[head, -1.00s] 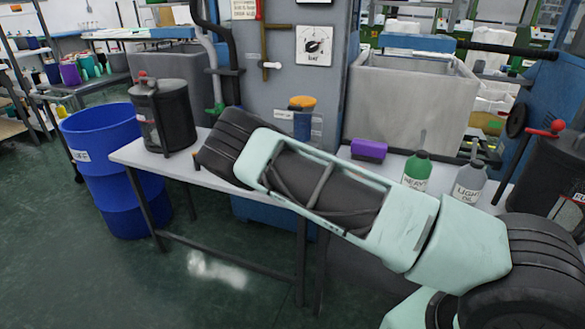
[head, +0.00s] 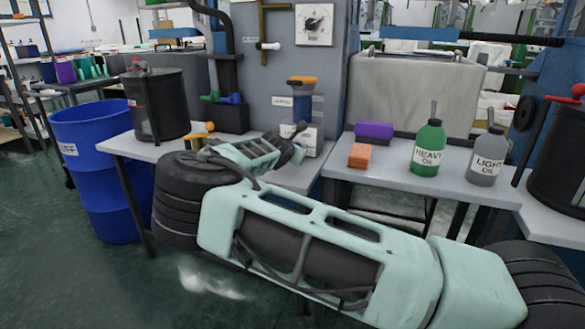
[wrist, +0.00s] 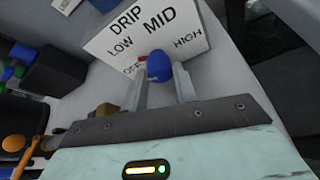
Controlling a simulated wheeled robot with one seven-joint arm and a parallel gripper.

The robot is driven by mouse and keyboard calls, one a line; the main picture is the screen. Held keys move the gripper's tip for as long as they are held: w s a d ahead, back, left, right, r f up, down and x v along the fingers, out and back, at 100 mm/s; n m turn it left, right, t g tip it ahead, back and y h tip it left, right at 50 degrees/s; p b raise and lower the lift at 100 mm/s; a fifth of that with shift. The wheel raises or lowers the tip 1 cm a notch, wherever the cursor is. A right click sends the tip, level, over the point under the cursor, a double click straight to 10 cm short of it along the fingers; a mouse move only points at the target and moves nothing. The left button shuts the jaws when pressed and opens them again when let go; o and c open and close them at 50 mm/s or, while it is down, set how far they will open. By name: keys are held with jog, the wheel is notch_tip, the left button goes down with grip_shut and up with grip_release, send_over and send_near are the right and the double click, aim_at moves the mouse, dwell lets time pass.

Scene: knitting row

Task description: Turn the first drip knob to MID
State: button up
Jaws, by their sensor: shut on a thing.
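The drip knob (wrist: 159,67) is blue with a red pointer and stands in front of a white plate (wrist: 115,32) marked DRIP, OFF, LOW, MID and HIGH. In the wrist view the red pointer (wrist: 142,58) points left, close to OFF and LOW; exactly which is hard to tell. My gripper (wrist: 160,82) is shut on the knob, one finger on each side.
A green HEAVY OIL bottle (head: 428,148) and a grey LIGHT OIL bottle (head: 487,157) stand on the right bench. A blue barrel (head: 95,165) stands at left. Blue and green valve handles (head: 222,97) are left of the box.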

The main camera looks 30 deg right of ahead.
jog(key=shift+s+f+m+t+y+b, duration=0.1)
jog(key=shift+f+m+t+y+b, duration=0.25)
jog(key=shift+b, duration=1.8)
jog(key=shift+f+m+t+y+b, duration=0.1)
jog(key=shift+m+t+b, duration=0.35)
jog(key=shift+b, duration=1.65)
jog(key=b, duration=0.2)
jog(key=m+b, duration=0.1)
jog(key=b, duration=0.1)
jog(key=shift+d+r+m+t, duration=0.1)
jog(key=shift+r+m+t, duration=0.05)
jog(key=shift+m+t, duration=0.15)
jog(key=shift+r+m+b, duration=0.15)
jog(key=shift+m+b, duration=0.15)
jog(key=shift+b, duration=0.2)
jog(key=o, duration=1)
jog(key=shift+c, duration=0.2)
jog(key=p+v, duration=0.5)
jog(key=v, duration=1.2)
jog(key=shift+s, duration=0.35)
jog(key=shift+r+p, duration=0.1)
jog(key=shift+p, duration=0.2)
